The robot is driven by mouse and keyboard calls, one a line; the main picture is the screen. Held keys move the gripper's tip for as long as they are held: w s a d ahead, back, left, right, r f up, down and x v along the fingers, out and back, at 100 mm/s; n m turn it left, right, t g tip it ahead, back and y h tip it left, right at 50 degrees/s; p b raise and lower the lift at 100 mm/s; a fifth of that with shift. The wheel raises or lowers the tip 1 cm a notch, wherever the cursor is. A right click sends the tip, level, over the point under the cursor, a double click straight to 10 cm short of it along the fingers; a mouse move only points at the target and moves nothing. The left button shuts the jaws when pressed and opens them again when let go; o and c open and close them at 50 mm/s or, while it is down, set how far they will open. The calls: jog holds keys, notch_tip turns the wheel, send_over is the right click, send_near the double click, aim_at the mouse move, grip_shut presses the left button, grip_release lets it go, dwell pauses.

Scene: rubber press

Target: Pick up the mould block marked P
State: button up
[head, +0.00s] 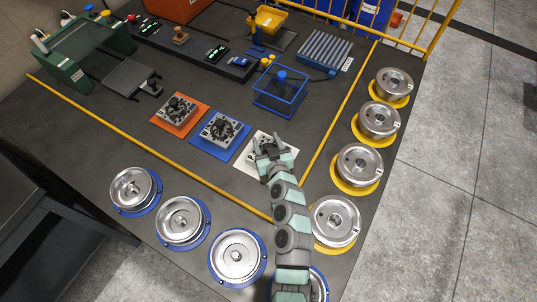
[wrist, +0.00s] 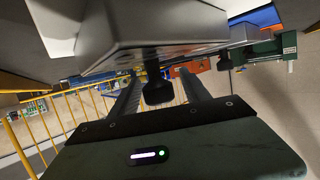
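In the head view, one grey mould block (head: 177,109) sits on an orange mat (head: 162,122) and another (head: 220,129) on a blue mat (head: 207,148). My gripper (head: 266,147) is over the white mat (head: 247,164) to their right and hides much of what is there. In the wrist view, a pale grey block (wrist: 150,32) with a dark knob (wrist: 157,90) is close up. The knob shows between the two fingers of my gripper (wrist: 160,88), with a gap visible on each side. I cannot read a letter P on any block.
A blue wire-frame basket (head: 280,100) stands just behind my gripper. Round metal moulds on blue rings (head: 135,189) line the front, and others on yellow rings (head: 380,120) line the right. A green press (head: 85,48) stands at the back left.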

grip_shut()
dwell(0.4)
jog(key=shift+r, duration=0.15)
dwell(0.7)
